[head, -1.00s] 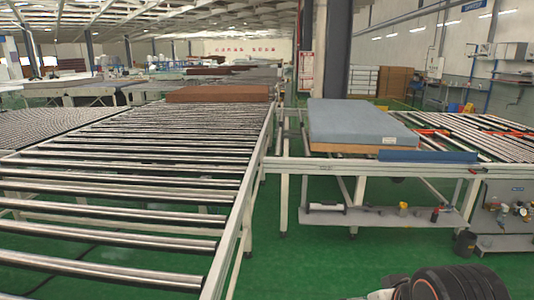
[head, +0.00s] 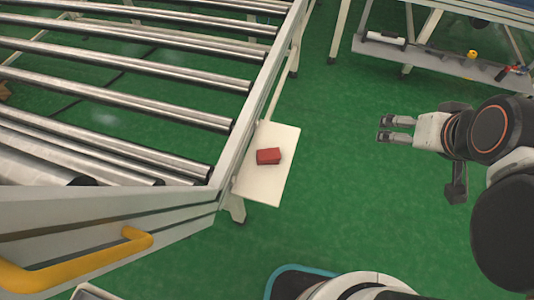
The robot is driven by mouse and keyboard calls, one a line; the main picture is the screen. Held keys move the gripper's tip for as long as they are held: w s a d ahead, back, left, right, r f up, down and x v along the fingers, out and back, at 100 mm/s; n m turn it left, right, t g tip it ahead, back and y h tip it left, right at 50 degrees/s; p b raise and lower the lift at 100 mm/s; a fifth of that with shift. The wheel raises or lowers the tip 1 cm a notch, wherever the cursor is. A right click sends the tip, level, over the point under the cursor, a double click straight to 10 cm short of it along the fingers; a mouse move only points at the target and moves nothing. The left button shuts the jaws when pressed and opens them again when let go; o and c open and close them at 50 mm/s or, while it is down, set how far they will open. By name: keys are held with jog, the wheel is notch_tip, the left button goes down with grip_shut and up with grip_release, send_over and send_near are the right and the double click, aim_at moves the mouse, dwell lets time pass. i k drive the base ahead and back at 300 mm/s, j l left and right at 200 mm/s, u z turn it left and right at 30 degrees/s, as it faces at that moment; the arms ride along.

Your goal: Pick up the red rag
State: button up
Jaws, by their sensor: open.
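The red rag (head: 268,156) shows in the head view as a small, folded, block-like red piece. It lies on a pale board or shelf (head: 272,185) beside the roller conveyor's side rail. My gripper (head: 382,129) is at the right of the view, its two fingers apart and pointing left toward the rag. It is open and empty, well clear of the rag, over the green floor. Nothing covers the rag.
The roller conveyor (head: 130,95) fills the upper left, with a metal side rail. A yellow handle (head: 130,240) is at the lower left. A grey shelf (head: 440,66) with small items stands at the upper right. Green floor (head: 345,185) lies open between board and gripper.

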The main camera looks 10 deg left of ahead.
aim_at(269, 156)
jog(key=k+j+z, duration=0.3)
jog(key=k, duration=0.25)
jog(key=k+z, duration=0.3)
jog(key=k, duration=0.2)
